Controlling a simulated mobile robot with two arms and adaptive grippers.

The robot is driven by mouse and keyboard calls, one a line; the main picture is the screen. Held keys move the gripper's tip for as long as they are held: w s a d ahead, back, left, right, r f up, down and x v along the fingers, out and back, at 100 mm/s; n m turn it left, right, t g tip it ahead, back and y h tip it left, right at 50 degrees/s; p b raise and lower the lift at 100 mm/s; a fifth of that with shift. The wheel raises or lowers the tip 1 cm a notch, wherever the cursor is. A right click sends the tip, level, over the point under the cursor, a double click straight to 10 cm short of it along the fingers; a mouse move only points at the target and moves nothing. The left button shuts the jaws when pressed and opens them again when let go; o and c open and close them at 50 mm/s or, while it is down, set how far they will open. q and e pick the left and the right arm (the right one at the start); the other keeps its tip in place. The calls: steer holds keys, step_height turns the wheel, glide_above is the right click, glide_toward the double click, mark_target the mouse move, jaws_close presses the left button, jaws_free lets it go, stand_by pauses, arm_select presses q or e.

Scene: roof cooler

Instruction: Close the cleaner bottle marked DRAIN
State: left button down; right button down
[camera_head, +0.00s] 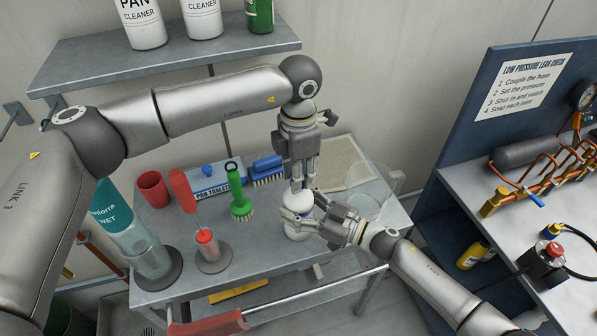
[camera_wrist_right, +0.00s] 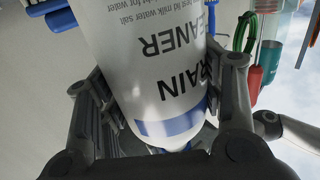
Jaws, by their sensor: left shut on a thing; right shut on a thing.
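The white DRAIN cleaner bottle (camera_head: 297,233) stands upright on the grey table. In the right wrist view the bottle (camera_wrist_right: 150,60) fills the middle, with its lettering upside down and a blue band near its shoulder. My right gripper (camera_head: 305,217) comes from the right and is shut around the bottle's body. Its fingers show on both sides of the bottle in the wrist view. My left gripper (camera_head: 299,184) points down from above and is shut on the cap at the bottle's top. The fingers mostly hide the cap, so its seating on the neck cannot be told.
A green brush (camera_head: 240,207), a blue brush (camera_head: 266,170) and a PAN TABLETS box (camera_head: 217,182) lie left of the bottle. A clear jug (camera_head: 372,186) stands close on the right. A red cup (camera_head: 153,188) is further left. A shelf (camera_head: 165,62) with bottles is above.

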arm_select(q)
steer(key=m, duration=1)
steer(key=shift+m, duration=0.4)
steer(key=m, duration=0.4)
steer(key=c, duration=1.1)
jaws_free()
steer(key=shift+r, duration=0.1)
steer(key=shift+r, duration=2.15)
steer(key=shift+c, duration=0.3)
